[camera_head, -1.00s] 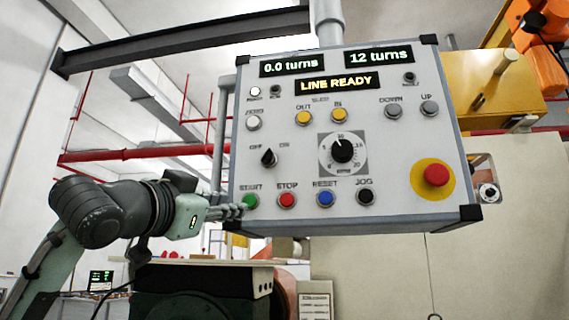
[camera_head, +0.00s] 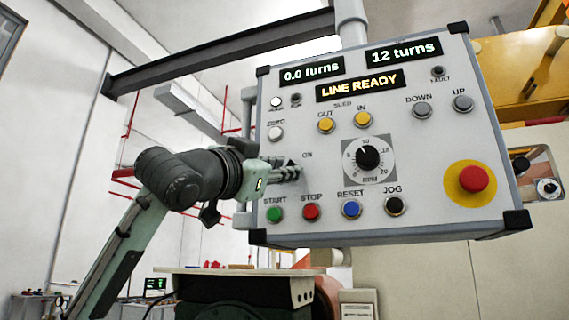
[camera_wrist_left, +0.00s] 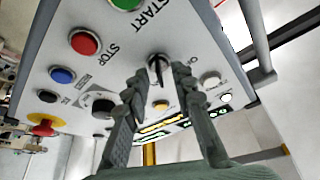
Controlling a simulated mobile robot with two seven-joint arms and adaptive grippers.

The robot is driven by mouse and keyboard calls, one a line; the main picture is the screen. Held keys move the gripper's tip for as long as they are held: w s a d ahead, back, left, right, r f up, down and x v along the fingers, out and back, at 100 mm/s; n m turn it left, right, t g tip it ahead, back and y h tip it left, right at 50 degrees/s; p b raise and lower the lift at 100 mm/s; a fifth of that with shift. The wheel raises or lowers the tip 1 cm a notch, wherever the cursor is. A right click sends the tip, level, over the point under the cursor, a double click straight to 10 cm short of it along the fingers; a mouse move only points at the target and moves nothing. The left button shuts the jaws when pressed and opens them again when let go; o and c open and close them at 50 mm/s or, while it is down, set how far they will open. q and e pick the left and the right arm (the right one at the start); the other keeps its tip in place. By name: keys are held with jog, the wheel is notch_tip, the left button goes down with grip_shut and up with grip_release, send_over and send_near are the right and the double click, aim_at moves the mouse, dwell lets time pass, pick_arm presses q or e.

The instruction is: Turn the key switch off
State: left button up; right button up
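The key switch (camera_head: 291,162) is on the left part of the grey control panel (camera_head: 430,180). In the head view my left gripper (camera_head: 292,173) covers most of it and hides the OFF label; the ON label shows to its right. In the left wrist view the key switch (camera_wrist_left: 158,65) is a round silver collar with a dark upright handle. My left gripper (camera_wrist_left: 159,80) is open, its two fingers apart on either side of the switch. Whether they touch the handle I cannot tell. The handle's exact setting is unclear. My right gripper is not in view.
Below the switch are the green START button (camera_head: 274,214) and red STOP button (camera_head: 311,212). A white button (camera_head: 276,133) lies above it. The RPM dial (camera_head: 368,158) is to its right, and a red emergency button (camera_head: 473,179) further right. A display (camera_head: 358,86) reads LINE READY.

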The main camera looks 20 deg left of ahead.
pick_arm(q)
jog(key=shift+w+d+r, duration=0.1)
jog(key=shift+w, duration=0.3)
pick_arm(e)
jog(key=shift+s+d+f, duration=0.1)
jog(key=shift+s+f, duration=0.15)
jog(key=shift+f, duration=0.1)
pick_arm(q)
jog(key=shift+c, duration=0.5)
grip_shut()
jog(key=shift+s+d+r+n+y+b, duration=0.1)
jog(key=shift+n+y+b, duration=0.6)
jog(key=shift+n+y, duration=1.5)
jog(key=shift+w+d+f+n+y+b, duration=0.1)
jog(key=shift+n+y+b, duration=0.65)
jog(key=shift+n, duration=2.85)
jog(key=shift+s+d+r+n+y+b, duration=0.1)
jog(key=shift+n+y+b, duration=0.55)
jog(key=shift+n+y, duration=1.6)
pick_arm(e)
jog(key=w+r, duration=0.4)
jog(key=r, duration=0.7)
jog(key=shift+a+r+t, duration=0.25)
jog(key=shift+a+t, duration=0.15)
pick_arm(q)
jog(key=shift+n+h, duration=0.7)
jog(key=shift+n, duration=0.15)
